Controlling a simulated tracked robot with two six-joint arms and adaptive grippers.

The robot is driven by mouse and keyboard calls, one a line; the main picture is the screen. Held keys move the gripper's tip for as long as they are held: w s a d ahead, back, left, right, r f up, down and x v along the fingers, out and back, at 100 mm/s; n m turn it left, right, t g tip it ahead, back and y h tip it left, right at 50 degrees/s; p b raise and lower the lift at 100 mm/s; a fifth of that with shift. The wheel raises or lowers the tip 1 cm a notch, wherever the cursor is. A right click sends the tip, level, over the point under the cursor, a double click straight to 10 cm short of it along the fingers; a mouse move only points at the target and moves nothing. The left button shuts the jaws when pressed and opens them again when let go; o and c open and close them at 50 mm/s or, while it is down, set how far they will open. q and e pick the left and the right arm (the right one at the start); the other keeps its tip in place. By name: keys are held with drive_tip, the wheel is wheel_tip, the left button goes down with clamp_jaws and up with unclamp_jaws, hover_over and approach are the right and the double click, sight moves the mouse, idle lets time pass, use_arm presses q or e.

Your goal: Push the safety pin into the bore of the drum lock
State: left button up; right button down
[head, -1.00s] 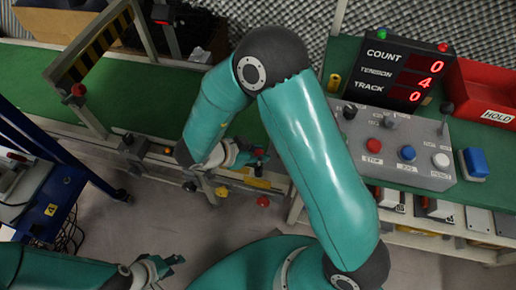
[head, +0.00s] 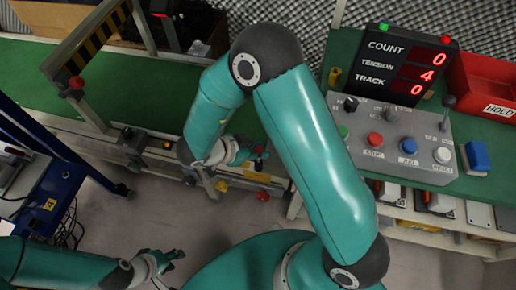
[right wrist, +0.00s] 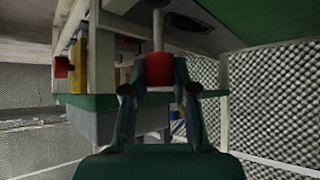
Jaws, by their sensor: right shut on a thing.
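My right gripper (right wrist: 158,98) is shut on the red head of the safety pin (right wrist: 159,70). The pin's pale metal shaft points up in the right wrist view, towards the underside of a grey plate with a dark round opening (right wrist: 188,21). The shaft overlaps that plate in the picture; I cannot tell whether its tip is in a bore. In the head view my right gripper (head: 246,155) is beside the green bench's front rail, and the pin is hard to make out. My left gripper (head: 176,261) appears open and empty above the floor at the bottom.
In the head view a red ball (head: 262,195) and a yellow part (head: 256,177) are near the right gripper. A control box (head: 400,140) stands right, a blue cart (head: 60,205) left.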

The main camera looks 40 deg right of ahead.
drive_tip(key=shift+r, duration=0.1)
drive_tip(key=shift+p, duration=0.5)
idle(0.6)
drive_tip(key=shift+p, duration=0.5)
idle(0.5)
drive_tip(key=shift+p, duration=0.5)
drive_tip(key=shift+f+b, duration=0.8)
drive_tip(key=shift+f, duration=1.35)
drive_tip(key=c, duration=0.8)
unclamp_jaws()
drive_tip(key=shift+c, duration=0.2)
